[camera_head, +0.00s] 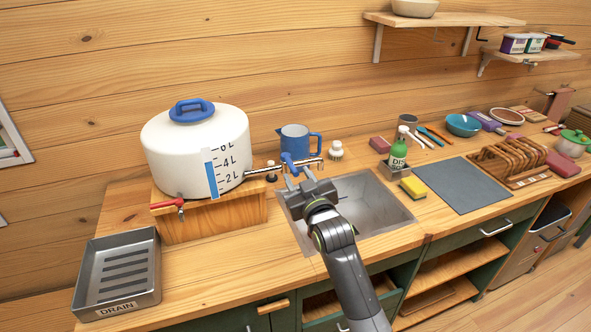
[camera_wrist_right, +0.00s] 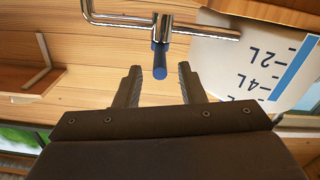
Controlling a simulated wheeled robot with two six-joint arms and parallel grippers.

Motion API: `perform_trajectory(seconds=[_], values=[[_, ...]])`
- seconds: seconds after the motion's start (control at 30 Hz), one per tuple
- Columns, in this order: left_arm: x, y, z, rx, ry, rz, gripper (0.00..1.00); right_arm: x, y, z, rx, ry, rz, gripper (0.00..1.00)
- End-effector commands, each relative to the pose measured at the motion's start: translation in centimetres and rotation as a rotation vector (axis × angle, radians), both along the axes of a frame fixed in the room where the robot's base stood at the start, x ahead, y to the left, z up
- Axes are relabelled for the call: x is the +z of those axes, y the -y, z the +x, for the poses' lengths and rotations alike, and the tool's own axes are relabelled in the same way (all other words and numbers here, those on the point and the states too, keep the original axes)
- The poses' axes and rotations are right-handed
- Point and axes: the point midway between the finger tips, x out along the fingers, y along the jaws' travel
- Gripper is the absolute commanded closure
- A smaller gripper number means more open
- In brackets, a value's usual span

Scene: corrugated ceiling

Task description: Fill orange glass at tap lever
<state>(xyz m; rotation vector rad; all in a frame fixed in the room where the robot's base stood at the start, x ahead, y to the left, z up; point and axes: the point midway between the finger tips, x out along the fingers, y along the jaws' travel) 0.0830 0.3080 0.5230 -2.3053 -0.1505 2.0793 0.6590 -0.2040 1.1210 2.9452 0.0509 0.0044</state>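A chrome tap (camera_head: 308,163) runs above the sink from the side of the white tank (camera_head: 166,150), and its blue-tipped lever (camera_head: 288,160) stands by the pipe. The wrist view shows the lever (camera_wrist_right: 160,66) lying in line with the gap between my right fingers. My right gripper (camera_head: 299,178) is open and empty, just in front of the tap over the sink's left part. I cannot tell whether the fingers touch the lever. My left gripper is not in view.
A steel sink (camera_head: 385,214) lies under the tap. A blue jug (camera_head: 294,138) stands behind it. A green soap bottle (camera_head: 398,154) and a yellow sponge (camera_head: 413,187) stand right of the sink. A drain tray (camera_head: 150,290) is at the left. A grey mat (camera_head: 462,186) lies bare.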

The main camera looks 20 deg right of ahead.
Motion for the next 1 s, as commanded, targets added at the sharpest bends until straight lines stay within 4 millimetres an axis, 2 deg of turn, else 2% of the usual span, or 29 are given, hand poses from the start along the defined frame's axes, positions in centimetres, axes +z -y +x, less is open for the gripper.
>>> perform_trajectory(seconds=[0.1,0.23,0.6,0.9,1.0], values=[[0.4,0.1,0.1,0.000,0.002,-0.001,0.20,0.1,-0.1,1.3,0.000,-0.001,-0.001,0.64],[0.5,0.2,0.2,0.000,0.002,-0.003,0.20,0.1,-0.1,2.1,0.000,0.001,-0.001,0.64],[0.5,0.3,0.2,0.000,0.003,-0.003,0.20,0.0,-0.1,2.5,0.000,0.000,0.000,0.64],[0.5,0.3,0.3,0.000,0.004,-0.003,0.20,0.0,-0.1,2.4,0.000,0.000,0.000,1.00],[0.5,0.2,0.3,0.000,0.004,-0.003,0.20,0.0,-0.1,2.4,0.000,0.000,0.000,1.00]])
